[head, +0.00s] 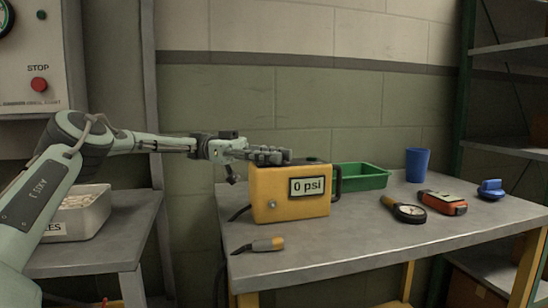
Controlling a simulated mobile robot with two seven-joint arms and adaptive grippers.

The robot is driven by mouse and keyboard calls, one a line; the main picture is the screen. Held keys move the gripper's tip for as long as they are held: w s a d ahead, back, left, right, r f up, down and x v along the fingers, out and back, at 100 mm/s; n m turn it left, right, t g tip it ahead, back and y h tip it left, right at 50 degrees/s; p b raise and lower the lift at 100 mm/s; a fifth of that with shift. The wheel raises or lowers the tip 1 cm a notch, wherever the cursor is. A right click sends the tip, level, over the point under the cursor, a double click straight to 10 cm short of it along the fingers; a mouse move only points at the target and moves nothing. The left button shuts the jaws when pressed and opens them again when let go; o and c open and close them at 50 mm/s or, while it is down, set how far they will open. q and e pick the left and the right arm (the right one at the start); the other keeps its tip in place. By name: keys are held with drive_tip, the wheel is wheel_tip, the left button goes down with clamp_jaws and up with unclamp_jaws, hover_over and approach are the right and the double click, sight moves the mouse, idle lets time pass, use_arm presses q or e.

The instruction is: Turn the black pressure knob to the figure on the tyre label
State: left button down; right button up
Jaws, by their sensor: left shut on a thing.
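A yellow inflator box (262,192) stands on the grey metal table, with a display (307,186) on its side reading "0 psi". My left gripper (280,156) reaches in from the left, level, with its dark fingers at the top of the box. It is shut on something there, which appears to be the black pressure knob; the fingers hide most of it. I cannot make out the knob's scale or pointer. No tyre label can be made out. My right gripper is not in view.
A white bin (85,215) stands left. The table's front middle is clear.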

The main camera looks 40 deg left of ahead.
use_arm(q)
drive_tip(key=shift+f, duration=0.1)
drive_tip(key=c, duration=1.3)
unclamp_jaws()
drive_tip(key=shift+o, duration=0.2)
drive_tip(key=shift+r, duration=0.2)
wheel_tip(320, 180, up, 10)
drive_tip(key=shift+f, duration=0.1)
